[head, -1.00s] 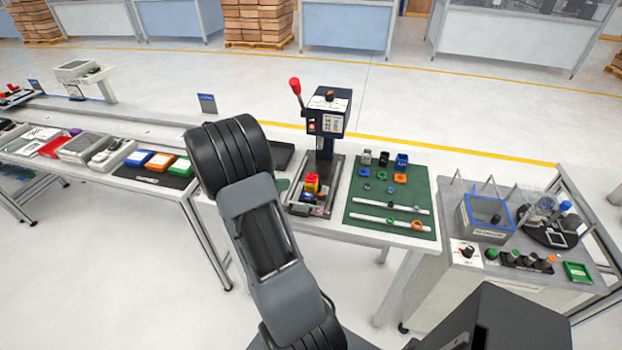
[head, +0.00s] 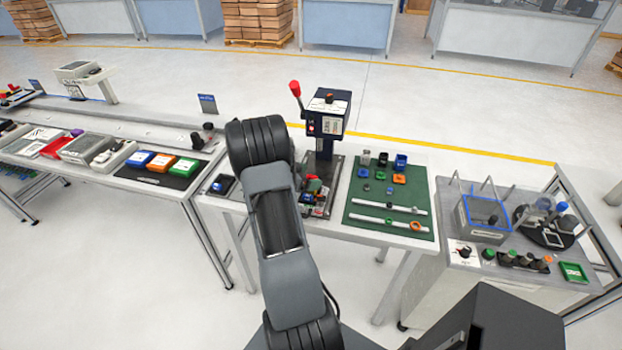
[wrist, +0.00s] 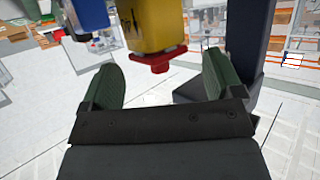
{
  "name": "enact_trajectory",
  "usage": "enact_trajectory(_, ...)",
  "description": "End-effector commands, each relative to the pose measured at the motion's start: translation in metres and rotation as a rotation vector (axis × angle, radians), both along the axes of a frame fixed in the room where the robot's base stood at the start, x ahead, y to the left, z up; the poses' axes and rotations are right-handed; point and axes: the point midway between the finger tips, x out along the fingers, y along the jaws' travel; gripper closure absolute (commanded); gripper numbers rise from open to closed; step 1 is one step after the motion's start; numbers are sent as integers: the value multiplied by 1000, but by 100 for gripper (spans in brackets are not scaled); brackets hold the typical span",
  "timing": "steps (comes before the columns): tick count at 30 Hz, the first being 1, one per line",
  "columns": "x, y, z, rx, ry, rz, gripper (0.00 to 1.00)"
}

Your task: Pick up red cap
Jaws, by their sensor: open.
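In the wrist view a red cap-like piece (wrist: 152,63) with a flared rim sits at the end of a yellow block (wrist: 155,28). My gripper (wrist: 160,60) is open, with one dark green finger on each side of the red piece. Gaps show on both sides, and the fingers hold nothing. In the head view a small red top (head: 312,177) shows at the base of the black lever press (head: 328,125). The yellow part is mostly hidden there, and my arm hides most of my gripper.
A dark post (wrist: 248,45) stands close to the right finger in the wrist view, and a blue part (wrist: 90,14) is at upper left. A green mat (head: 375,205) with small parts lies right of the press. A blue-topped device (head: 222,184) stands left of it.

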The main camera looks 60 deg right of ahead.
Motion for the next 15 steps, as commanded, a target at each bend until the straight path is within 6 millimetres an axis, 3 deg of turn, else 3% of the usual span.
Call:
enact_trajectory(10,-2,-5,-2,-1,-1,1,14)
enact_trajectory(15,-2,-5,-2,0,0,1,30)
